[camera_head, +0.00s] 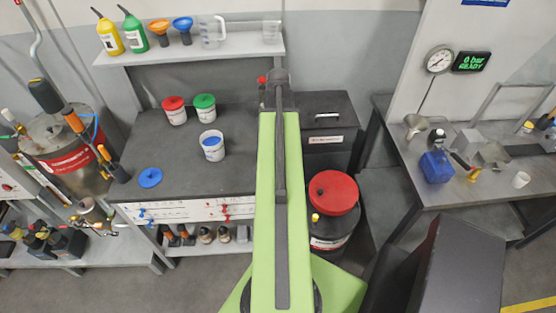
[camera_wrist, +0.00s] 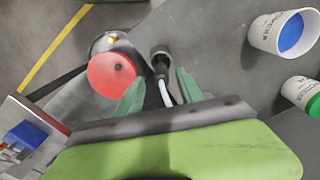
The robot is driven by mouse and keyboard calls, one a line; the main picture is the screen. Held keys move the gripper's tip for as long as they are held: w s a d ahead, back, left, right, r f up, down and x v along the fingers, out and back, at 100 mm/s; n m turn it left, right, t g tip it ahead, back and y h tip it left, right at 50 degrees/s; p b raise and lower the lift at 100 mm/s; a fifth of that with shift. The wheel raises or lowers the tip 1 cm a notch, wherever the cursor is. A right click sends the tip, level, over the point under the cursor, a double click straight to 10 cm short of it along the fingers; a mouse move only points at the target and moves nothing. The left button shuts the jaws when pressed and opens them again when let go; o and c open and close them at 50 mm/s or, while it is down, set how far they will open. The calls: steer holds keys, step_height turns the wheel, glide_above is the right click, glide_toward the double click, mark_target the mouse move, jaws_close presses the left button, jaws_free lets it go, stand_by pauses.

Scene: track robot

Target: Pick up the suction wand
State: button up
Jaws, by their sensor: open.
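In the wrist view, a slim dark tool with a round grey-rimmed end and a pale curved tube, which looks like the suction wand (camera_wrist: 161,63), shows at the dark counter's edge. It lies between the two green fingers of my gripper (camera_wrist: 158,80) in the picture. The fingers are apart, with no clear contact; I cannot tell the depth between them and the tool. In the head view my green arm covers that spot, so the wand is hidden there, and the fingertips cannot be made out.
A red-lidded drum (camera_head: 333,193) stands right of my arm. An open tub with blue contents (camera_head: 211,145), red-lidded (camera_head: 174,110) and green-lidded (camera_head: 204,108) tubs stand on the counter (camera_head: 150,135). A shelf (camera_head: 190,53) holds bottles, funnels and jugs above. A side table (camera_head: 445,190) is at right.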

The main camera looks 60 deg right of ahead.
step_height(320, 180, down, 5)
steer(key=b, duration=0.5)
steer(key=shift+d+f, duration=0.1)
steer(key=shift+f, duration=0.1)
steer(key=shift+r, duration=0.15)
jaws_close()
